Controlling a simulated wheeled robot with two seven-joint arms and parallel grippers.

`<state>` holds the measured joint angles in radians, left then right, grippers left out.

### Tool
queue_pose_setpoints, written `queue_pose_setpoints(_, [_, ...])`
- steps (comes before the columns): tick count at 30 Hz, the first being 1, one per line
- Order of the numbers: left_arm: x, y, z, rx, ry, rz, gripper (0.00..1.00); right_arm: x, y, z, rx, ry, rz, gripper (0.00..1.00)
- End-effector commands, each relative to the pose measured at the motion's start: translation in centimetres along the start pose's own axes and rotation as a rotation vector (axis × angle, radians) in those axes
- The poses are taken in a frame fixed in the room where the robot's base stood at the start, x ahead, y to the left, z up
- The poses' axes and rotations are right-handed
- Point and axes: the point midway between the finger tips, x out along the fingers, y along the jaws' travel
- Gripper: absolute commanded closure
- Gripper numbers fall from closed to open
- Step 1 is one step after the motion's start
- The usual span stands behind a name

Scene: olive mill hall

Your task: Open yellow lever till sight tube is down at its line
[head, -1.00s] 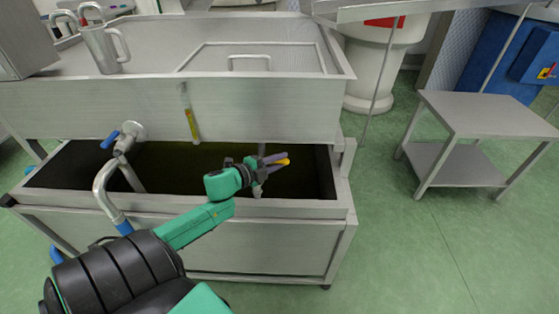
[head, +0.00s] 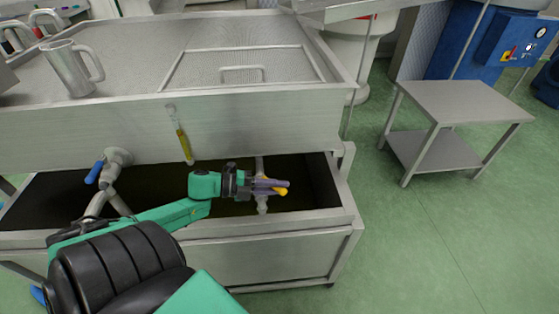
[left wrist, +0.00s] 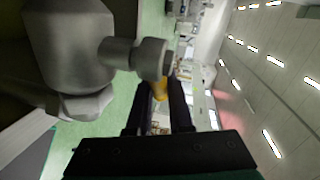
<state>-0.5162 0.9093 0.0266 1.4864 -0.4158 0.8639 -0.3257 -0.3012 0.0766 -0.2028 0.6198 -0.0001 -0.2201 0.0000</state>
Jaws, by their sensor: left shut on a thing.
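The yellow lever (head: 281,191) is held between the fingers of my left gripper (head: 272,186), in front of the steel tank. The lever also shows in the left wrist view (left wrist: 160,90), between the dark fingers (left wrist: 163,105) and beside a grey valve body (left wrist: 135,55). In the head view my gripper covers most of the lever, and a grey outlet pipe (head: 261,204) shows below it. The sight tube (head: 181,138) is on the tank front, left of the gripper. Yellow-green liquid fills its lower part; I cannot make out its line. My right gripper is not in view.
A dark open trough (head: 318,180) lies below the tank (head: 250,123). A blue-handled tap (head: 95,172) is at left. A metal jug (head: 72,70) stands on the tank top. A steel side table (head: 460,102) stands at right, with clear green floor around it.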

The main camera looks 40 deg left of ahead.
Motion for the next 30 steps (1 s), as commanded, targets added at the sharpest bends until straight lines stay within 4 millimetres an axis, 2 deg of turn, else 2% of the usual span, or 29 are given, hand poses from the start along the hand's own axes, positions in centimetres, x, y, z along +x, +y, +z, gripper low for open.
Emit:
queue_pose_setpoints(1, [0.0,0.5,-0.1,0.011,0.036,0.01,1.0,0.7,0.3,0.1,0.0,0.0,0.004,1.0])
queue_pose_setpoints(9, [-0.7,0.6,-0.8,0.038,0.168,0.037,1.0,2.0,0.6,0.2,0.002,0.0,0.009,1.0])
queue_pose_setpoints(28, [-1.0,0.5,-1.2,0.047,0.218,0.048,1.0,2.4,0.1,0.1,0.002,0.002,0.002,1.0])
queue_pose_setpoints(29, [-1.0,0.5,-1.2,0.047,0.218,0.048,0.7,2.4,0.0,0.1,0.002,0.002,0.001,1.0])
queue_pose_setpoints(30, [-1.0,0.5,-1.1,0.047,0.218,0.047,0.54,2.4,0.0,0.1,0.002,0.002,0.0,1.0])
